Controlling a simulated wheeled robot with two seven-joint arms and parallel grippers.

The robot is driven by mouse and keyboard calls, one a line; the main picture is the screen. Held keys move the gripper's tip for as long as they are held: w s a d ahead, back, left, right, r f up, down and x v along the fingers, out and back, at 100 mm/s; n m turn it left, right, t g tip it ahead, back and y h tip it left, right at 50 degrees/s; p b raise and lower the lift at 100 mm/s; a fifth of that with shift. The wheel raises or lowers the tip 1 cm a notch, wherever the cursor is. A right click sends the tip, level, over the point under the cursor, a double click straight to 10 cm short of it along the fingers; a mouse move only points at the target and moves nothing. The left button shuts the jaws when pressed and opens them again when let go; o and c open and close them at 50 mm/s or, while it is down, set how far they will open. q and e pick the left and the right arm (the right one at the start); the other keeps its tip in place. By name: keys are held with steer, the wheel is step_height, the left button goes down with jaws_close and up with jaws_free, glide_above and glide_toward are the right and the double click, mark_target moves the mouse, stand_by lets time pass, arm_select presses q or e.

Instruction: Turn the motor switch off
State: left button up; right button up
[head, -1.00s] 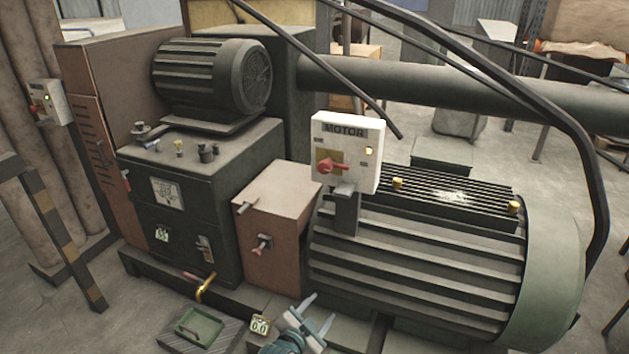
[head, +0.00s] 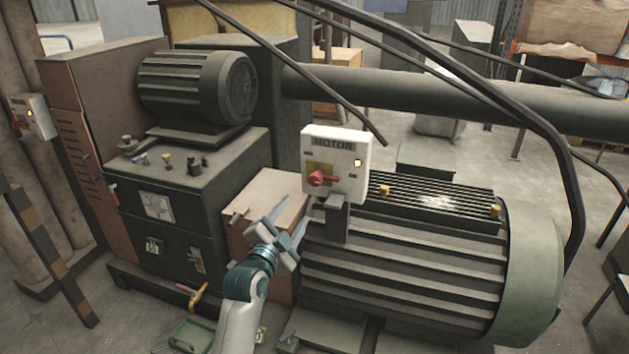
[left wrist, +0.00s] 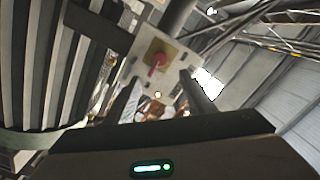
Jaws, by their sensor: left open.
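The motor switch is a red rotary knob (head: 321,179) on a white box (head: 347,150) labelled MOTOR, on a bracket beside the big ribbed motor. My left gripper (head: 288,215) is open and empty, below and left of the box, apart from the knob. In the left wrist view the red knob (left wrist: 158,60) and box face show ahead, beyond the spread fingers (left wrist: 160,95). My right gripper is not in view.
The ribbed motor (head: 400,265) stands to the right of my left gripper. A brown box (head: 265,190) is just behind it. A black bent rail (head: 470,80) passes above and right of the switch box. A second white box (head: 35,117) is at far left.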

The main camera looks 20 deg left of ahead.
mark_target(314, 182)
arm_select(q)
steer(key=w+p, duration=0.1)
steer(key=w, duration=0.4)
steer(key=w+p, duration=0.1)
steer(key=w, duration=0.5)
steer(key=w+p, duration=0.1)
steer(key=w, duration=0.5)
steer(key=shift+w+d, duration=0.15)
steer(key=shift+d, duration=0.15)
steer(key=c, duration=1.1)
